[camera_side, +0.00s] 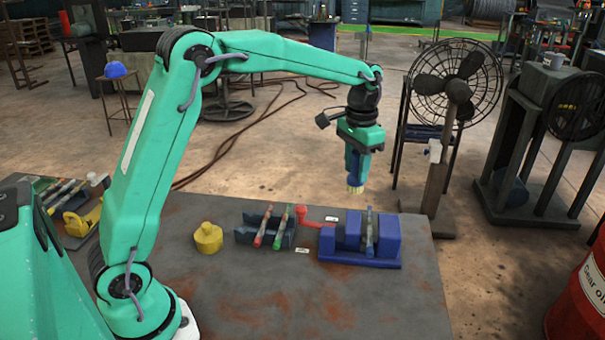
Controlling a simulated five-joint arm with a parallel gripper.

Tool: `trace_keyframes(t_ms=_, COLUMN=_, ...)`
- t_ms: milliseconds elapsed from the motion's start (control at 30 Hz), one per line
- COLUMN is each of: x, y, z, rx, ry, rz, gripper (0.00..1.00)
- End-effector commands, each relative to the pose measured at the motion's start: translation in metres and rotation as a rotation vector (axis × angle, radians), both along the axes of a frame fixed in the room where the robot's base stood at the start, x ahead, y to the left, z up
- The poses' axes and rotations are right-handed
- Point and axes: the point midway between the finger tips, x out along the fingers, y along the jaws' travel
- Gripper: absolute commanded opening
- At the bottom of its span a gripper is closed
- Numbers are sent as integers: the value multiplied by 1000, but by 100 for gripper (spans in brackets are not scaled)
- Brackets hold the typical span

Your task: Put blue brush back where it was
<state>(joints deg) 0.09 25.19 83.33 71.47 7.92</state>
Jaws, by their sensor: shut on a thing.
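My gripper (357,165) points down in the air above the back right of the table. It is shut on the blue brush (355,181), whose pale yellow bristles hang below the jaws. The brush is clear of everything and roughly upright. A dark rack (244,236) on the table holds a red-marked tool (263,227) and a green-marked tool (285,229), both leaning. A blue block fixture (387,238) stands almost below the brush, with a grey rod-like piece (369,228) across its middle.
A red lever (302,213) lies between rack and blue fixture, with small white labels nearby. A yellow weight-like object (208,238) stands left of the rack. The table's front (340,305) is clear. A fan (455,82) stands behind the right edge; more tools lie far left.

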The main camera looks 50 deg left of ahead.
Motion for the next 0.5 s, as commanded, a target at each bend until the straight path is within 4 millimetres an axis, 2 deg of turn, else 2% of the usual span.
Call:
trace_keyframes(t_ms=33, x=-8, y=16, z=-2, rx=0, ry=1, rz=41, gripper=14)
trace_keyframes(t_ms=200, x=-39, y=62, z=-11, rx=0, ry=0, rz=183, gripper=14)
trace_keyframes(t_ms=500, x=-107, y=127, z=-31, rx=0, ry=0, rz=435, gripper=14)
